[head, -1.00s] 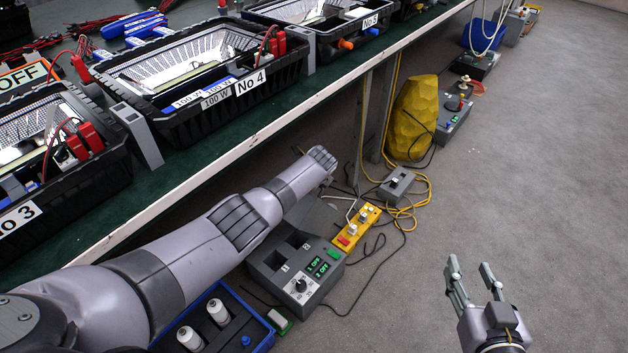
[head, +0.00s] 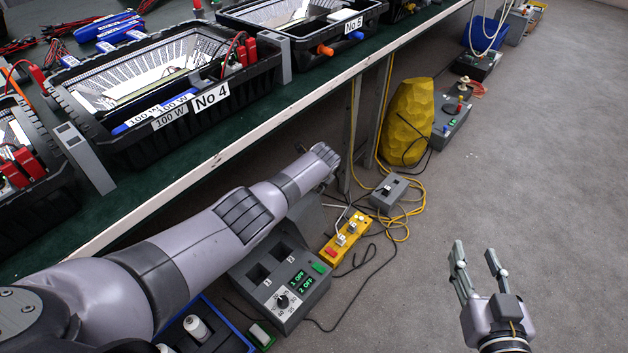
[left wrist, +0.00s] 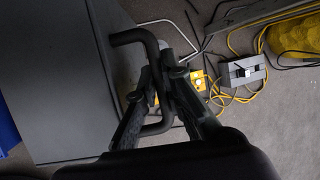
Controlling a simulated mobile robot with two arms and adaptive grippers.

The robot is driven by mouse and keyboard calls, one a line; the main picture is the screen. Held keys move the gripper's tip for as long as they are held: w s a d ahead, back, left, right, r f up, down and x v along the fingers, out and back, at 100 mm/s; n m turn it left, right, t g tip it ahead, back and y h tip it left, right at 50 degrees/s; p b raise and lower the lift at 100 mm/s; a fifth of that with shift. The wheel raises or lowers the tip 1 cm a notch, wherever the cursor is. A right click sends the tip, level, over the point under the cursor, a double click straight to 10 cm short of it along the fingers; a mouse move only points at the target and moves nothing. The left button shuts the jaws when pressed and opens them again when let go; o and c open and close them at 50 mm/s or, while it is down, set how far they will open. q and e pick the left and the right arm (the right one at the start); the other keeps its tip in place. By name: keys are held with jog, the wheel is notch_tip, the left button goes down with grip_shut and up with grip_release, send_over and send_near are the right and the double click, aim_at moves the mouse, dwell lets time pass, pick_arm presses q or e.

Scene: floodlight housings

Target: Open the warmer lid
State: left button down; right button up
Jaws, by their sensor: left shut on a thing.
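The warmer (head: 316,297) is a grey box on the floor with two dark slots, a dial and green displays reading "1 OFF" and "2 OFF". A grey panel, seemingly its lid (head: 306,214), rises behind the slots, partly hidden by my left arm; its exact angle is unclear. In the left wrist view the grey lid (left wrist: 70,85) fills the left side, with a dark bent handle (left wrist: 128,38) at its edge. My left gripper (left wrist: 163,82) is shut on this handle; the arm hides it in the head view. My right gripper (head: 476,252) is open and empty over the floor.
A bench edge (head: 215,157) runs above the warmer, carrying black floodlight housings (head: 160,135). A yellow switch block (head: 345,236), a grey switch box (head: 389,193) and loose cables lie beside the warmer. A blue tray (head: 225,336) holds white bottles. The right-hand floor is clear.

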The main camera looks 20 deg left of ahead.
pick_arm(q)
jog(key=shift+d, duration=0.1)
jog(key=c, duration=2)
grip_release()
jog(key=shift+o, duration=0.2)
jog(key=shift+r, duration=0.1)
jog(key=shift+v, duration=5.95)
